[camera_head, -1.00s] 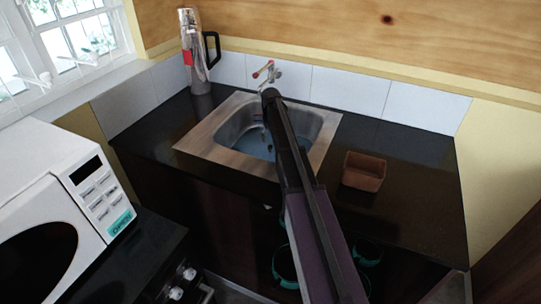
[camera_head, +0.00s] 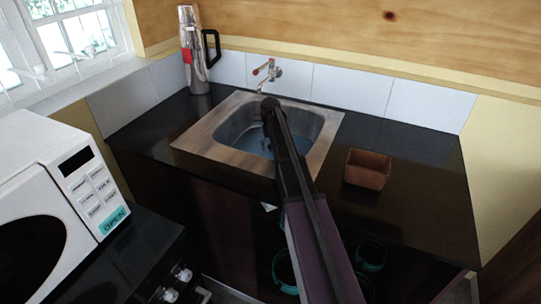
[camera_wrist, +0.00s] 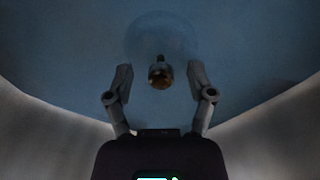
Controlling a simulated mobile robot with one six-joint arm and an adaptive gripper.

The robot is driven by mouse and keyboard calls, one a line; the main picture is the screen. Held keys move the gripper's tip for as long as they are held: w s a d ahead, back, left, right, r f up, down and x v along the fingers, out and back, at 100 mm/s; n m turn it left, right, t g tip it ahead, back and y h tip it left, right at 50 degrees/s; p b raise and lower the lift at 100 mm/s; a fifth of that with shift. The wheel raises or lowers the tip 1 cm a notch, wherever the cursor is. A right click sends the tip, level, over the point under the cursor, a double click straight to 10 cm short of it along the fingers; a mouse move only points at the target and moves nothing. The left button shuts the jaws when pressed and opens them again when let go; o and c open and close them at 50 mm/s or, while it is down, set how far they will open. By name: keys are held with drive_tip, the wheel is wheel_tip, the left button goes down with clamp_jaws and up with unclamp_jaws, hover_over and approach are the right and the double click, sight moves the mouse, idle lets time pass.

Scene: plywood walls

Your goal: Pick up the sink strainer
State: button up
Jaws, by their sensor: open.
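The sink strainer (camera_wrist: 160,74) shows in the wrist view as a small brownish, rounded piece on the bluish sink floor. It lies between and slightly beyond the fingertips of my gripper (camera_wrist: 159,80), which is open and empty. I cannot tell how far below the fingertips it is. In the head view the sink (camera_head: 221,142) is a metal basin set in the counter, with a bluish bottom. My arm reaches over the basin and hides part of it.
A tap (camera_head: 268,72) stands behind the basin. A tall metal flask (camera_head: 194,50) is at the back left. A brown square bowl (camera_head: 368,169) sits on the counter to the right of the sink. A white microwave (camera_head: 50,190) is at the front left. The basin walls curve close around my gripper.

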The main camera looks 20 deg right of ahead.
idle(0.3)
clamp_jaws()
drive_tip(key=shift+r, duration=0.15)
idle(0.3)
drive_tip(key=shift+r+p, duration=1.8)
drive_tip(key=shift+p, duration=0.1)
drive_tip(key=s, duration=1)
drive_tip(key=s+r+p, duration=0.1)
drive_tip(key=s, duration=0.5)
